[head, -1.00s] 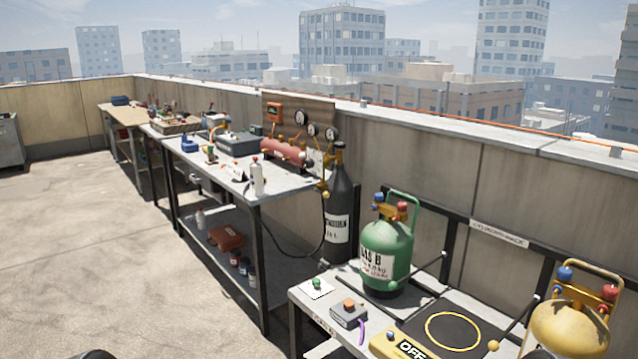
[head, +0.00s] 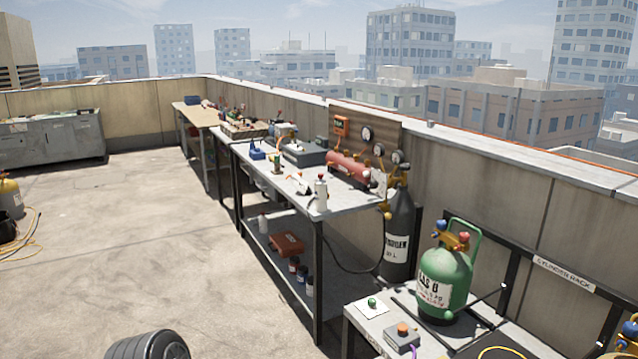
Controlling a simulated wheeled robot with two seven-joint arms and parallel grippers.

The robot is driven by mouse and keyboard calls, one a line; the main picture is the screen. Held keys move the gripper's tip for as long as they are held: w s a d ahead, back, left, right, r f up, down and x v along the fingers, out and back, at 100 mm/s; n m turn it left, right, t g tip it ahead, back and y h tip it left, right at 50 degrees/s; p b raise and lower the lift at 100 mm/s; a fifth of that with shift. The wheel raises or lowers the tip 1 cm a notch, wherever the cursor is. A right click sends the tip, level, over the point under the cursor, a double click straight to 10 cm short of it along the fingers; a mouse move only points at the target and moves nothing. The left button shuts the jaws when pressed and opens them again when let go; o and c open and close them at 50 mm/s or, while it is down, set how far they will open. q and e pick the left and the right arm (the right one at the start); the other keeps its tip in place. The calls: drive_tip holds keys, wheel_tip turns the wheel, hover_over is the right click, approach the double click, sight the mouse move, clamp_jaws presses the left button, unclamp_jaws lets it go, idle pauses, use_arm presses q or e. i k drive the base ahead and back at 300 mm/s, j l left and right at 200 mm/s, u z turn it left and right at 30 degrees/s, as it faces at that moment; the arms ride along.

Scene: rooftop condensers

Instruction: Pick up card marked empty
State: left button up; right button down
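I cannot make out any card with the word empty on it. A small white card (head: 371,309) lies flat on the near corner of the grey bench, with a green knob-like piece on it; I can read no marking. A green cylinder (head: 444,283) labelled GAS B stands upright on this bench, to the right of the card. Neither of my grippers is in view.
The long workbench (head: 345,199) holds a red cylinder (head: 347,167), gauges behind it and a white bottle (head: 321,192). A black cylinder (head: 400,240) stands between the benches. A grey box (head: 401,337) sits near the card. Open floor (head: 130,230) lies left.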

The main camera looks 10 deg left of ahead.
sight(295, 177)
drive_tip(key=i+j+u, duration=0.6)
drive_tip(key=i, duration=0.15)
drive_tip(key=i+j+u, duration=0.1)
drive_tip(key=i+u, duration=0.45)
drive_tip(key=i, duration=0.25)
drive_tip(key=i+z, duration=0.1)
drive_tip(key=i, duration=0.35)
drive_tip(key=i+j+z, duration=0.1)
drive_tip(key=i, duration=0.35)
drive_tip(key=i+j, duration=0.2)
drive_tip(key=i, duration=0.2)
drive_tip(key=i+j+z, duration=0.1)
drive_tip(key=i+z, duration=0.15)
drive_tip(key=z, duration=0.2)
drive_tip(key=i+j+z, duration=0.15)
drive_tip(key=z, duration=0.3)
drive_tip(key=i+j+z, duration=0.25)
drive_tip(key=z, duration=0.2)
drive_tip(key=i+j+z, duration=0.2)
drive_tip(key=j+z, duration=0.25)
drive_tip(key=i+j+z, duration=0.1)
drive_tip(key=j+z, duration=0.15)
drive_tip(key=z, duration=0.2)
drive_tip(key=j+z, duration=0.7)
drive_tip(key=j, duration=0.2)
drive_tip(key=j+z, duration=0.35)
drive_tip(key=k+j, duration=0.05)
drive_tip(key=j, duration=0.05)
